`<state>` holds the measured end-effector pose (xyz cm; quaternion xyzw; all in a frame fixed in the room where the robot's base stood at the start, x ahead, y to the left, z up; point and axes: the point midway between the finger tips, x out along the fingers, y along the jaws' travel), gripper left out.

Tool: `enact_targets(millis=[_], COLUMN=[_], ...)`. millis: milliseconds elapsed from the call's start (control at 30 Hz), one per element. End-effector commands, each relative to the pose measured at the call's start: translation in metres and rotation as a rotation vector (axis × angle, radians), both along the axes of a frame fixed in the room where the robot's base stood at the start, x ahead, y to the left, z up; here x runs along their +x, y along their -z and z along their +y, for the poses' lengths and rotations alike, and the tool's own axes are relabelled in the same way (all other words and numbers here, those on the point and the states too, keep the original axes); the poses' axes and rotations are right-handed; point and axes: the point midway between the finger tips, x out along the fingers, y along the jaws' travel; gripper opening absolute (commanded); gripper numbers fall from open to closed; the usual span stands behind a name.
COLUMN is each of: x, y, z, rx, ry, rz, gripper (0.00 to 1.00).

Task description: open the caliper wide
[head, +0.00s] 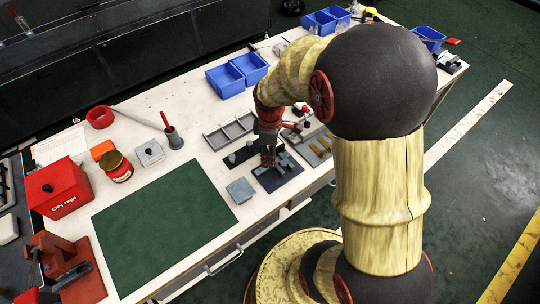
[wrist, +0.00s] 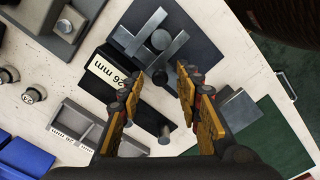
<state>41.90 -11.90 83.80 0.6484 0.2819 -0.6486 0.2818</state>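A grey metal piece with two short bars and a round knob, which looks like the caliper (wrist: 148,32), lies on a dark mat (wrist: 205,52) in the wrist view. A dark block with a white "26 mm" label (wrist: 106,68) is beside it. My gripper (wrist: 161,80) is open, its two yellow-and-black fingers apart on either side of a gap with nothing held. The fingertips sit just short of the caliper in the picture; contact cannot be told. In the head view my gripper (head: 267,160) points down over the mat (head: 290,181), and the arm partly hides the caliper.
A grey block (wrist: 238,112) stands beside the mat. Grey trays (head: 230,131) are behind, with blue bins (head: 226,80) farther back. A green mat (head: 165,225) leaves open room to the left. A red box (head: 60,188) and red pot (head: 117,168) stand farther left.

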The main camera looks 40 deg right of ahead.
Motion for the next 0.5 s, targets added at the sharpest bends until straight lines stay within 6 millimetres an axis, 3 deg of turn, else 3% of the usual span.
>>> enact_targets(millis=[167, 500], x=[0.0001, 0.0], y=[-0.0005, -0.0005], z=[0.0, 0.0], rx=[0.0, 0.0], ry=[0.0, 0.0], rz=[0.0, 0.0], gripper=[0.34, 0.14])
